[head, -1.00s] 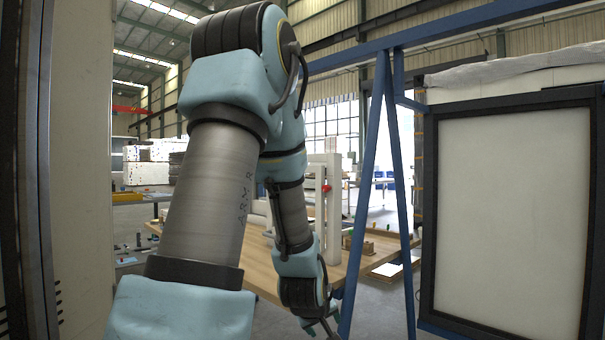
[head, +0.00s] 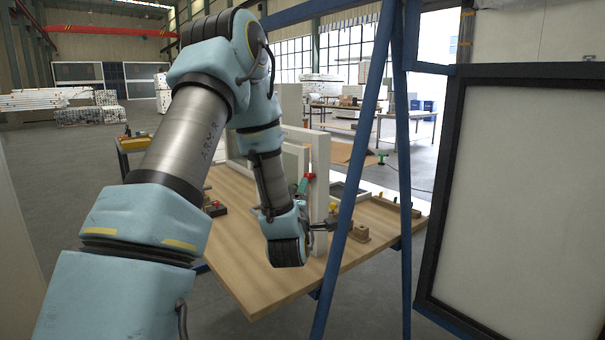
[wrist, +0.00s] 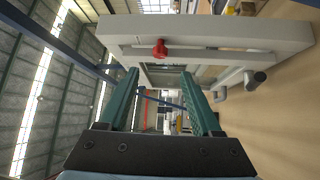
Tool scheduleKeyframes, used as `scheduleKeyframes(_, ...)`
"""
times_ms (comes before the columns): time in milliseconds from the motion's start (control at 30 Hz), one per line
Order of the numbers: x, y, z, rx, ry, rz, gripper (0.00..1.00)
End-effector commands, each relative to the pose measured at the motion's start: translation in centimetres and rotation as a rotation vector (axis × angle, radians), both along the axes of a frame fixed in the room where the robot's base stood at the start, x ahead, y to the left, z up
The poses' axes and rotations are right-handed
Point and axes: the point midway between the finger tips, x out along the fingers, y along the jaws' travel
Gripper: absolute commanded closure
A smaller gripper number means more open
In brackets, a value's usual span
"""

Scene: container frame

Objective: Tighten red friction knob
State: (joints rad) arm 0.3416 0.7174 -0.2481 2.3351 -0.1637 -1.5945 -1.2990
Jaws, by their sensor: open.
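The red friction knob (wrist: 160,48) sits on the upper bar of a white frame fixture (wrist: 205,36) in the wrist view. My gripper (wrist: 160,75) is open and empty, its two green fingers pointing toward the fixture. The knob shows just past the fingertips, between their lines and apart from them. In the head view the white fixture (head: 320,165) stands upright on the wooden table, with the small red knob (head: 311,176) on its near side. My arm hides part of the fixture there, and my fingers are hard to make out.
A blue post (head: 362,150) stands close in front at the right, beside a black-framed panel (head: 520,200). Open floor lies at the left.

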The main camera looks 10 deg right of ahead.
Motion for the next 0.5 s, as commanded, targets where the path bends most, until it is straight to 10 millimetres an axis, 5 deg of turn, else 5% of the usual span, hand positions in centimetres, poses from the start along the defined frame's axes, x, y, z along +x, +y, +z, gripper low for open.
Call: scheduleKeyframes(500,7.8,-2.8,1.0,0.003,0.001,0.0,0.34)
